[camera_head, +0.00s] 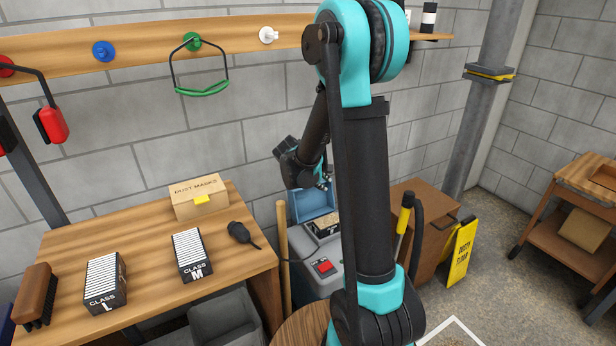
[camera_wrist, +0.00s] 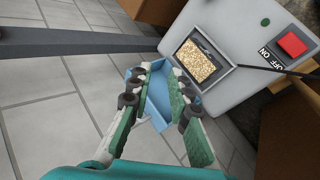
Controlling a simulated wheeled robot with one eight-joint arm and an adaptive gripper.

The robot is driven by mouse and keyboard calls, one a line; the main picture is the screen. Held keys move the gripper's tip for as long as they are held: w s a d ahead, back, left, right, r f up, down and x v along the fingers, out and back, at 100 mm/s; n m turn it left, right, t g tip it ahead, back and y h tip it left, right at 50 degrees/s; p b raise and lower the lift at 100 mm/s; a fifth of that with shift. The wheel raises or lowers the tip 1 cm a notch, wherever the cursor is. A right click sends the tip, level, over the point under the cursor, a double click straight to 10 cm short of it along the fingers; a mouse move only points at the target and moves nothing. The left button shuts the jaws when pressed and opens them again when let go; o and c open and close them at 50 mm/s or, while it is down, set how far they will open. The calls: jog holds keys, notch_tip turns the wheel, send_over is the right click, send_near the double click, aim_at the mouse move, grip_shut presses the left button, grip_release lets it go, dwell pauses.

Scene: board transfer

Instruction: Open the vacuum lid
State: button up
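The vacuum (camera_head: 335,283) is a grey box with a red switch, partly hidden behind my arm. Its blue lid (camera_head: 313,204) stands raised at the back of the top opening, swung away from it. In the wrist view the lid (camera_wrist: 157,104) shows behind and between my fingers. The uncovered opening holds tan grainy matter (camera_wrist: 196,60). My gripper (camera_wrist: 161,72) has its two green-padded fingers apart, with nothing clearly held between them. The fingertips overlap the lid in the picture; whether they touch it I cannot tell. In the head view my gripper (camera_head: 323,182) is just above the lid.
A wooden bench (camera_head: 145,255) at left carries a dust mask box (camera_head: 200,197) and two filters, class L (camera_head: 105,282) and class M (camera_head: 191,254). A yellow wet-floor sign (camera_head: 460,252) and a brown cabinet (camera_head: 428,220) stand right of the vacuum.

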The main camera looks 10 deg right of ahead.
jog(key=w+a+f+n+t+h, duration=0.1)
jog(key=w+a+f+n+h, duration=0.1)
jog(key=w, duration=0.4)
jog(key=w+a+f+n+t+h, duration=0.1)
jog(key=w+a+f+n, duration=0.1)
jog(key=w, duration=0.4)
jog(key=w+a+f+n+t+h, duration=0.1)
jog(key=w+a+f+n+h, duration=0.1)
jog(key=w+f, duration=0.3)
jog(key=shift+w+a+f+n+h, duration=0.1)
jog(key=shift+w+a+n+h, duration=0.25)
jog(key=shift+w+n, duration=0.45)
jog(key=shift+x, duration=3.7)
jog(key=shift+w+a, duration=0.1)
jog(key=shift+w, duration=0.05)
jog(key=shift+c, duration=0.5)
grip_shut()
